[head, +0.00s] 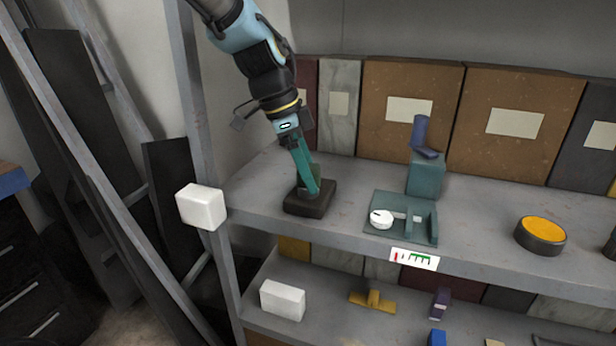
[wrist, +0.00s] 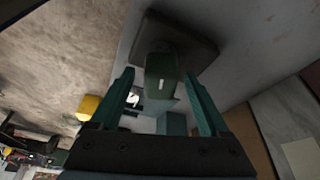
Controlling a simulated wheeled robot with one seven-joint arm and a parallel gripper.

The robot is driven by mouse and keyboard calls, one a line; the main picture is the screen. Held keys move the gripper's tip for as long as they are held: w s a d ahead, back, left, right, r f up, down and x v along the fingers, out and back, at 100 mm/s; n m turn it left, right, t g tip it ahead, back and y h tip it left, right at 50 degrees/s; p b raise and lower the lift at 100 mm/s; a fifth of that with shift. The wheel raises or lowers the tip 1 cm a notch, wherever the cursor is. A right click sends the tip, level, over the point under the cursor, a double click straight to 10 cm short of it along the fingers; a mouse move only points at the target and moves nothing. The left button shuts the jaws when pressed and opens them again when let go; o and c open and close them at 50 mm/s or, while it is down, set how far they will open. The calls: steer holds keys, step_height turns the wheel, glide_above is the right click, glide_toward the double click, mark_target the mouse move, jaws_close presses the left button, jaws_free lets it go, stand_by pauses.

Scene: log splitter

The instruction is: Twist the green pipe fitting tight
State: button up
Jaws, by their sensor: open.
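The green pipe fitting (wrist: 161,74) is dark green with a short white mark on its face. It stands on a black square base (head: 318,203) on the shelf, near the left post. In the head view my gripper (head: 307,176) reaches down over the fitting and its teal fingers hide most of it. In the wrist view my gripper (wrist: 159,77) is open, with one finger on each side of the fitting and a visible gap on both sides. The base also shows behind the fitting in the wrist view (wrist: 200,47).
Right of the base are a teal fixture with a white knob (head: 381,219) and a teal block (head: 427,175) carrying a blue part. A yellow-topped black disc (head: 541,235) sits farther right. A white box (head: 201,206) is at the left post. Panels line the back.

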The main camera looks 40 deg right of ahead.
steer(key=b+v, duration=0.1)
steer(key=v, duration=0.9)
steer(key=shift+r+b, duration=0.35)
steer(key=shift+a, duration=0.15)
